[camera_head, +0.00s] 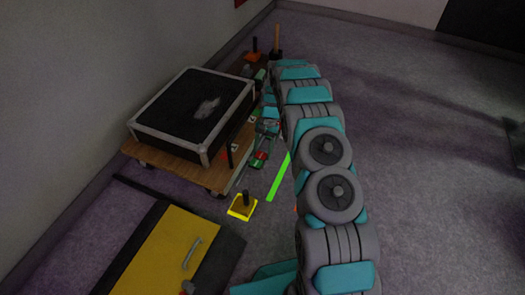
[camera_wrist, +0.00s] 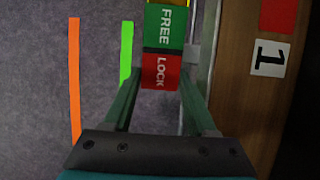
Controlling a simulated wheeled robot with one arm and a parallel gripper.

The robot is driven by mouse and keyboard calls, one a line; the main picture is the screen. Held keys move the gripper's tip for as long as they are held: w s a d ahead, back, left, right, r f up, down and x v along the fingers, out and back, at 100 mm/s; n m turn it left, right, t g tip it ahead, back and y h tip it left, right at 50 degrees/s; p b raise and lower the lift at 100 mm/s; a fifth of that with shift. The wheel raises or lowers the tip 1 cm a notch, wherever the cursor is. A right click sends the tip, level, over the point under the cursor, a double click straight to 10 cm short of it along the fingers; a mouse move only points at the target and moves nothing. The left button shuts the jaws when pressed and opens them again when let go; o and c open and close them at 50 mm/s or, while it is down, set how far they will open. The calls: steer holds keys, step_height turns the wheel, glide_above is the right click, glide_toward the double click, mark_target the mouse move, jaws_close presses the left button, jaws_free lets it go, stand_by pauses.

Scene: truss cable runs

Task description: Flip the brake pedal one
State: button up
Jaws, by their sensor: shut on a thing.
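The brake pedal (camera_wrist: 162,72) has a green half marked FREE and a red half marked LOCK, with the red half nearer my gripper in the wrist view. It sits beside the wooden dolly edge, next to a white label (camera_wrist: 270,58) reading 1. In the head view the pedal (camera_head: 260,158) is small, low at the dolly's right side. My gripper (camera_wrist: 164,66) has a finger on each side of the pedal and is shut on it. The fingertips are partly hidden, and I cannot tell the pedal's tilt.
The wooden dolly (camera_head: 172,163) carries a black case (camera_head: 190,108) with metal edges. A green strip (camera_head: 278,178) and an orange strip (camera_wrist: 75,75) lie on the floor. A yellow-edged block (camera_head: 242,208) and a yellow-topped box (camera_head: 160,255) stand nearer. Floor to the right is open.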

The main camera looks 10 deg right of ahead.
steer(key=o, duration=1.4)
steer(key=shift+c, duration=0.2)
steer(key=shift+r, duration=0.1)
steer(key=v, duration=0.7)
steer(key=shift+r+p, duration=0.3)
steer(key=shift+w, duration=0.1)
